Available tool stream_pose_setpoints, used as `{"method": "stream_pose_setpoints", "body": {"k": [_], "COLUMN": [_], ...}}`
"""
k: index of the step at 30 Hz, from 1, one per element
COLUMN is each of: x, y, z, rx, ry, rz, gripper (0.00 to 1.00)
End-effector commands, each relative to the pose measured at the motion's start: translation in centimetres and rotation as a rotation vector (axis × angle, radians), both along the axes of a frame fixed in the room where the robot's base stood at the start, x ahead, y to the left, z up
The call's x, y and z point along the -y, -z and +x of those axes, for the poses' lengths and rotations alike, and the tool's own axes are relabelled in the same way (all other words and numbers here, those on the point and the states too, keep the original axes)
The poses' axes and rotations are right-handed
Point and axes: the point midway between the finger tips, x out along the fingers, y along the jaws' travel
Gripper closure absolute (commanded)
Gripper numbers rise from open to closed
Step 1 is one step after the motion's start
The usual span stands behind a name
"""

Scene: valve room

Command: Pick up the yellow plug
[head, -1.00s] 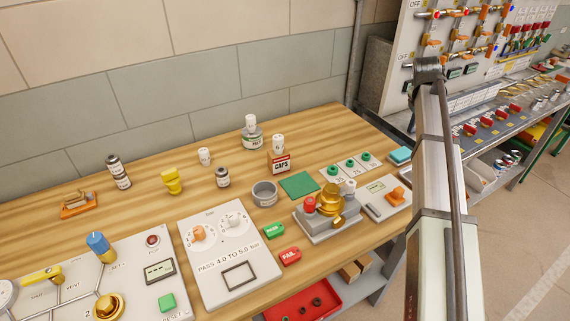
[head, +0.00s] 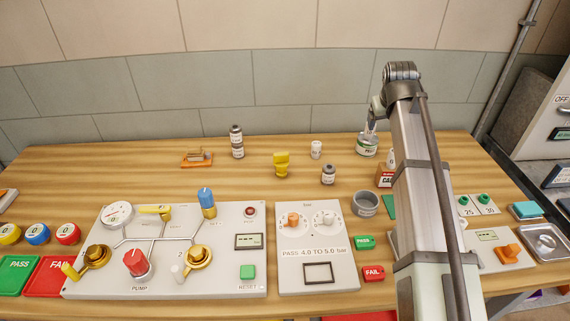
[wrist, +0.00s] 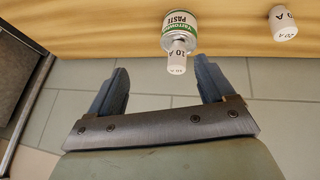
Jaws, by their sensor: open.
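The yellow plug (head: 281,164) stands on the wooden bench near the back, left of a small dark-banded jar. It has a wider top block on a narrower body. My gripper (head: 375,112) is at the back right of the bench, above the paste tin and well to the right of the plug, partly hidden by my arm. In the wrist view my gripper (wrist: 163,78) has its two fingers spread with nothing gripped. The yellow plug does not show in the wrist view.
The paste tin (head: 367,148) with a white 10 A cylinder (wrist: 177,60) on it is close to my fingers. A white 20 A cylinder (wrist: 283,22), the jar (head: 328,174) and an orange holder (head: 197,158) also stand on the bench (head: 100,165). The wall is behind.

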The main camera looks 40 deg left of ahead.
Motion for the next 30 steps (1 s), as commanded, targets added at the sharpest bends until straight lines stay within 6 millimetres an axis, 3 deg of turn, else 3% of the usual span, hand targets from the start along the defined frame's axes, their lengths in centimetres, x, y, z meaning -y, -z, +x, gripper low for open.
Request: {"method": "stream_pose_setpoints", "body": {"k": [3, 9, 16, 22, 30], "x": [-4.6, -10.8, -15.4, -16.9, -17.9], "y": [0.0, -0.2, -0.3, -0.3, 2.3], "z": [-5.0, -13.1, -21.1, -24.3, -24.0], "rx": [-0.041, -0.111, -0.181, -0.208, -0.213], "ry": [-0.035, -0.080, -0.119, -0.132, -0.134], "rz": [0.025, 0.057, 0.074, 0.078, 0.077], "gripper": [0.18, 0.18, 0.18, 0.18, 0.18]}}
